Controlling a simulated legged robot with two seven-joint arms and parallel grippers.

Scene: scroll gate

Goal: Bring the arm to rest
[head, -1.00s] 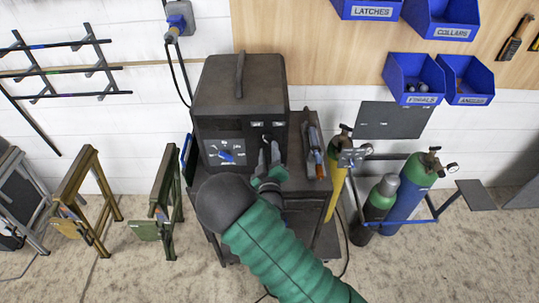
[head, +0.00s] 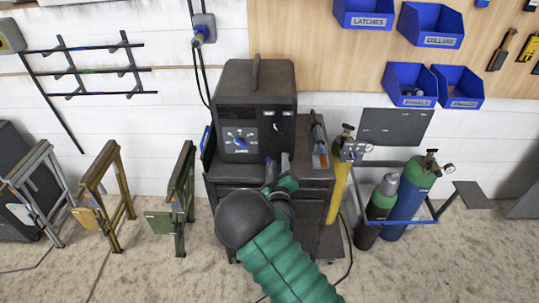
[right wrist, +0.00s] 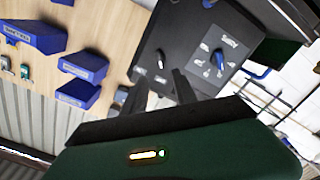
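My right arm, in a green sleeve, reaches up from the bottom of the head view. My right gripper (head: 278,168) is in front of and below the control panel of a dark welding machine (head: 256,85). Its two fingers stand apart with nothing between them. In the right wrist view the open fingers (right wrist: 162,92) point toward the panel, clear of it as far as I can tell. The panel carries a blue dial (head: 240,142) and a small switch (head: 277,127), which also shows in the right wrist view (right wrist: 160,60). My left gripper is not in view.
The machine stands on a dark cart (head: 318,190). To the right are gas cylinders (head: 407,195) on a blue-framed trolley. To the left are folding stands, one green (head: 180,195) and one ochre (head: 110,195). Blue bins (head: 409,85) hang on the wall. Carpet in front is mostly free.

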